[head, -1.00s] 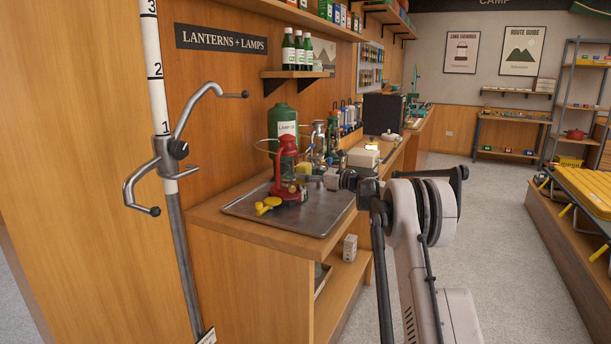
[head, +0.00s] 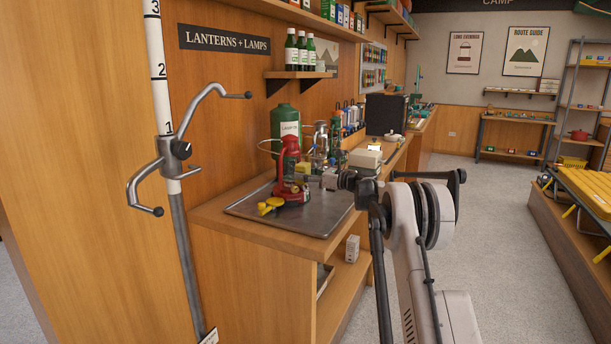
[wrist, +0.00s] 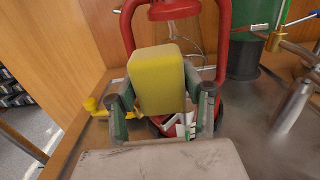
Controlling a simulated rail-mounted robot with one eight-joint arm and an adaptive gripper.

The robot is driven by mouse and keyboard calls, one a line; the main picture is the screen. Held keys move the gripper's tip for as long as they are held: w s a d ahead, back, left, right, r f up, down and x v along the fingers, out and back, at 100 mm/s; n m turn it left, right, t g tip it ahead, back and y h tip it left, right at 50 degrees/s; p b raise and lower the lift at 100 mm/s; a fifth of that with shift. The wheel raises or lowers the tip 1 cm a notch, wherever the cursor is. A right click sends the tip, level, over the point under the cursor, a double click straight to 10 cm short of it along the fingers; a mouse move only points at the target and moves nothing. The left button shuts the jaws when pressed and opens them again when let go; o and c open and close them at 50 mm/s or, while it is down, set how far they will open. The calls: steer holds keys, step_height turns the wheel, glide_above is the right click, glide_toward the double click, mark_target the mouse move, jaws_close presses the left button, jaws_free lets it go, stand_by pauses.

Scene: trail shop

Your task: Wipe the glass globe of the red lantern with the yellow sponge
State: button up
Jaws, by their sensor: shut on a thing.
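The red lantern (head: 290,150) stands on the metal tray (head: 325,222) on the counter. Its red frame rises behind the sponge in the wrist view (wrist: 243,60). My gripper (wrist: 162,108) is shut on the yellow sponge (wrist: 158,80), which stands up between the two fingers. The sponge also shows small beside the lantern in the head view (head: 301,168). The sponge is in front of the lantern's middle and covers most of the glass globe; a clear curved edge shows to its right. Whether sponge and glass touch I cannot tell.
A yellow part (head: 268,206) sticks out low at the lantern's front left. A large green fuel container (head: 285,128) stands behind it. A metal cylinder (wrist: 293,105) is close on the right. The tray's front right is clear.

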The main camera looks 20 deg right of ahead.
steer(key=shift+w+a, duration=0.2)
steer(key=shift+w, duration=0.05)
steer(key=shift+d, duration=0.15)
steer(key=shift+w+d+p, duration=0.35)
steer(key=shift+w+d, duration=0.45)
steer(key=shift+d, duration=0.3)
steer(key=shift+w+a, duration=0.1)
steer(key=shift+a, duration=0.1)
stand_by(0.5)
steer(key=shift+a, duration=0.1)
steer(key=shift+s+a+b, duration=0.65)
steer(key=shift+s+a, duration=0.3)
steer(key=shift+a, duration=0.1)
steer(key=shift+d, duration=0.1)
